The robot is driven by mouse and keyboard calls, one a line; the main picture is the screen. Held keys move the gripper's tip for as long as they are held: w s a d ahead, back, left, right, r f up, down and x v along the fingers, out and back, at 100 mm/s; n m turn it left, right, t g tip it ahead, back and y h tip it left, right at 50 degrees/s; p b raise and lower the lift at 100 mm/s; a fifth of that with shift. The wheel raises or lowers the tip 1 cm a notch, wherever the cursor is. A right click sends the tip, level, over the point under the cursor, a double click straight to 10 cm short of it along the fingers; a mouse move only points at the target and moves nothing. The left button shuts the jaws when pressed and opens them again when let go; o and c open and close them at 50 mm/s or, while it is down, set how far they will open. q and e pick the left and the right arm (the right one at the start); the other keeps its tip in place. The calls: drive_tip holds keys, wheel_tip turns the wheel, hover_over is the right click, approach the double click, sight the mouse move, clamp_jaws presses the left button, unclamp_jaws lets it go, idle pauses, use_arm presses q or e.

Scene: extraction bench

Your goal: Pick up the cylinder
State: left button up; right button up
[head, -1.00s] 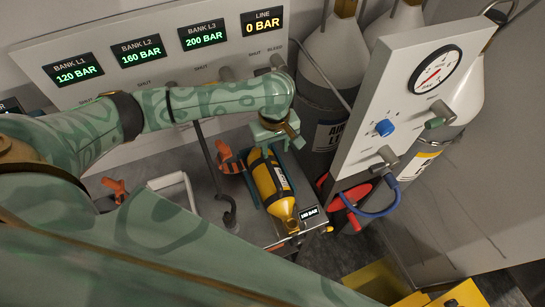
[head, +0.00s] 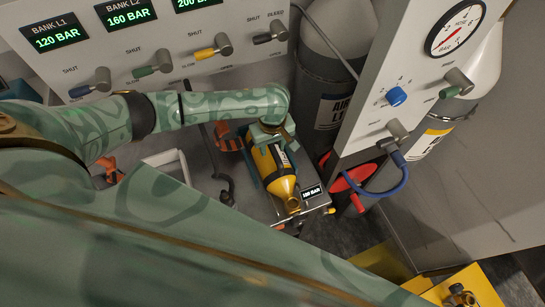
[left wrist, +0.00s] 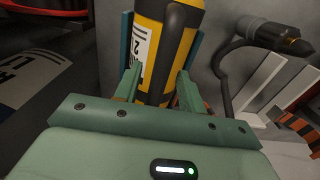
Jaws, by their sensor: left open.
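The yellow cylinder (head: 282,187) has a black band and a white label. It lies tilted in a blue cradle (head: 246,165) on the grey bench, its neck towards a small "150 BAR"-like display whose digits are hard to read. My left gripper (head: 270,138) is over the cylinder's far end. In the left wrist view, the open fingers of my left gripper (left wrist: 158,88) stand on either side of the cylinder (left wrist: 176,45). Whether they touch it I cannot tell. My right gripper is out of view.
A grey valve panel (head: 215,75) with pressure displays stands behind. A gauge panel (head: 415,85) with a blue hose (head: 385,188) stands close on the right, beside grey bottles (head: 330,95). A black hooked pipe (head: 222,175) and white handle (head: 170,163) are left of the cradle.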

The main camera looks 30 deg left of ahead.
use_arm(q)
drive_tip(key=shift+f, duration=0.75)
drive_tip(key=shift+r, duration=0.1)
clamp_jaws()
idle(0.7)
drive_tip(key=shift+w+r, duration=0.1)
drive_tip(key=shift+w, duration=0.05)
